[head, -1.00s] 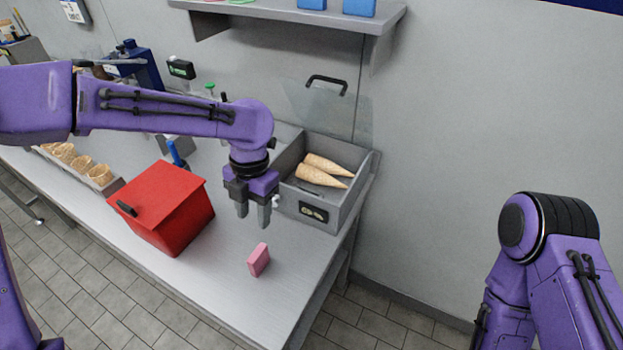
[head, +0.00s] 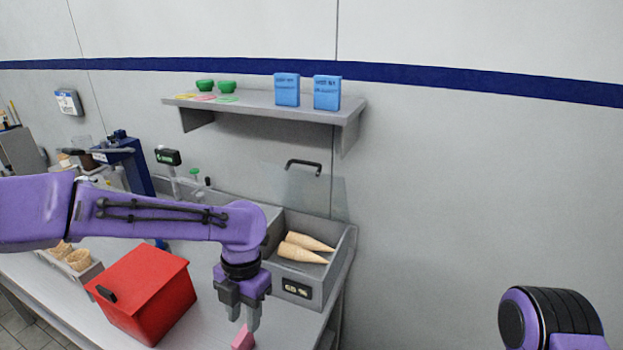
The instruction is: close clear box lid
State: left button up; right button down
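A grey box (head: 313,290) with a clear lid (head: 312,190) stands at the right end of the counter. The lid is raised upright at the back, with a black handle (head: 303,165) at its top. Several tan cones, at least two of them (head: 300,250), lie inside.
A red lidded box (head: 150,298) stands left of my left gripper. A pink block (head: 243,339) lies on the counter just below that gripper. A wall shelf (head: 270,111) with blue boxes (head: 327,92) and green bowls (head: 227,87) hangs above. Wall space to the right is clear.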

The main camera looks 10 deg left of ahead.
aim_at(296, 161)
jog(key=z, duration=0.85)
jog(key=i, duration=0.4)
jog(key=u, duration=0.15)
